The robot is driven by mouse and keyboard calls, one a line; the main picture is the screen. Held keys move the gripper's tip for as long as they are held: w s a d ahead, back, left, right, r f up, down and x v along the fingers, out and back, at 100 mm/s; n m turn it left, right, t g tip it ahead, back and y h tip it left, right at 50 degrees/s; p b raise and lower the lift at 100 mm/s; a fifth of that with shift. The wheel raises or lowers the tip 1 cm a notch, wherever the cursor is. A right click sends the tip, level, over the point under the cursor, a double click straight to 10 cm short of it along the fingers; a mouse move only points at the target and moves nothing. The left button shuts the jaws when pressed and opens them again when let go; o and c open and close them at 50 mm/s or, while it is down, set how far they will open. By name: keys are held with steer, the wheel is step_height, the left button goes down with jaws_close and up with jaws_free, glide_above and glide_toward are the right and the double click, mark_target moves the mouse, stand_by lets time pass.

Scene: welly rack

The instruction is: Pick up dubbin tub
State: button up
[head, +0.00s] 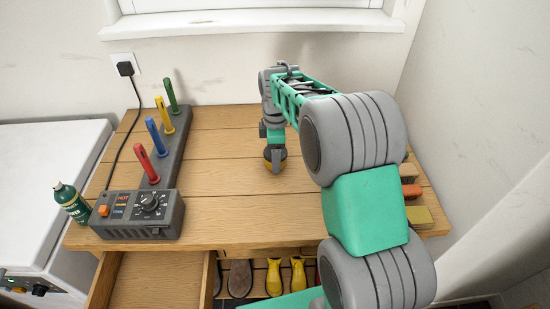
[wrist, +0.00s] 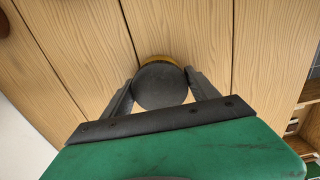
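The dubbin tub is a small round tub with a dark lid and a yellow side. In the wrist view the tub (wrist: 160,86) sits between the two fingers of my gripper (wrist: 161,88), with no clear gap on either side. In the head view my gripper (head: 276,159) points down over the middle of the wooden bench top, and the tub's yellow side (head: 268,165) shows partly behind a finger. The gripper looks shut on the tub. Whether the tub touches the bench or is just above it, I cannot tell.
A grey dryer unit (head: 139,214) with coloured pegs stands on the left of the bench (head: 235,210). A green bottle (head: 70,201) is beside it. Coloured blocks (head: 419,217) lie at the right edge, partly behind my arm. An open drawer (head: 160,280) and boots (head: 273,277) are below.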

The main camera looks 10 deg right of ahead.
steer(key=c, duration=1.3)
